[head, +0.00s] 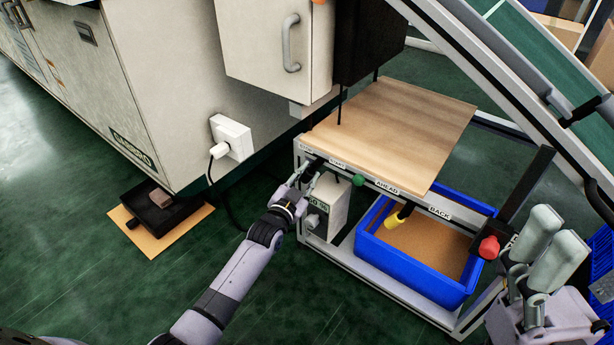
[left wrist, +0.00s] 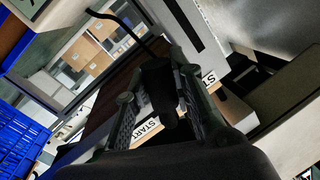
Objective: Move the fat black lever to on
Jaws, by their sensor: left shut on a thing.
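The fat black lever (left wrist: 160,85) shows in the left wrist view between my left gripper's fingers, beside a START label (left wrist: 148,131). My left gripper (head: 305,177) is at the left front corner of the wood-topped bench (head: 395,125) in the head view, shut on the lever. The lever is mostly hidden by the fingers in the head view, and its on or off setting cannot be read. My right gripper (head: 543,250) is at the lower right, away from the lever; its pale fingers lie close together and I cannot tell whether they are shut.
A blue bin (head: 415,277) sits below. A white plug box (head: 231,138) is on the machine at left. Green floor is clear at lower left.

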